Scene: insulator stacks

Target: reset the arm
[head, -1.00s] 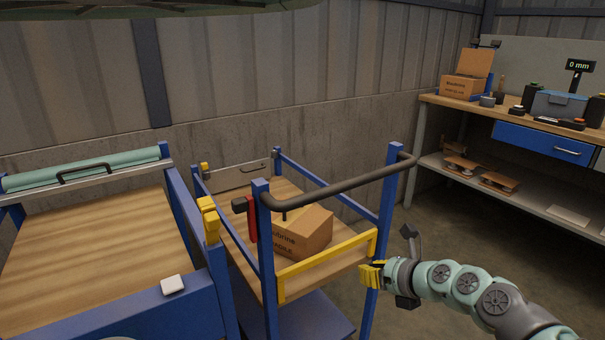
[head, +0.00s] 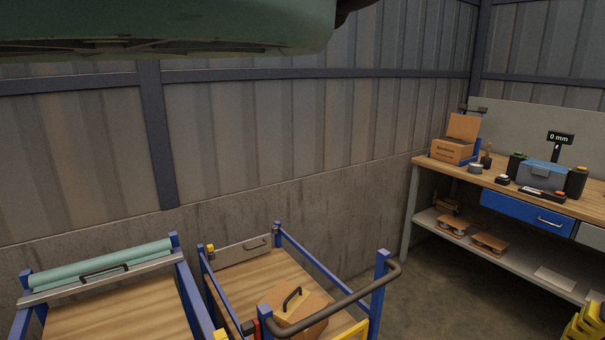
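At the bottom right corner of the head view, ribbed yellow and black parts show that look like the fingertips of my gripper (head: 586,324). They are cut off by the picture edge, and the rest of the arm is out of view. Whether the fingers are apart or together cannot be told. They show in front of the floor, below the workbench and well to the right of the blue cart.
A blue cart (head: 378,300) holds a cardboard box (head: 300,318) with a dark handle over it. Another cart with a wooden top (head: 110,312) stands left. A workbench (head: 520,190) with a blue drawer (head: 527,215) stands right. Floor between cart and bench is clear.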

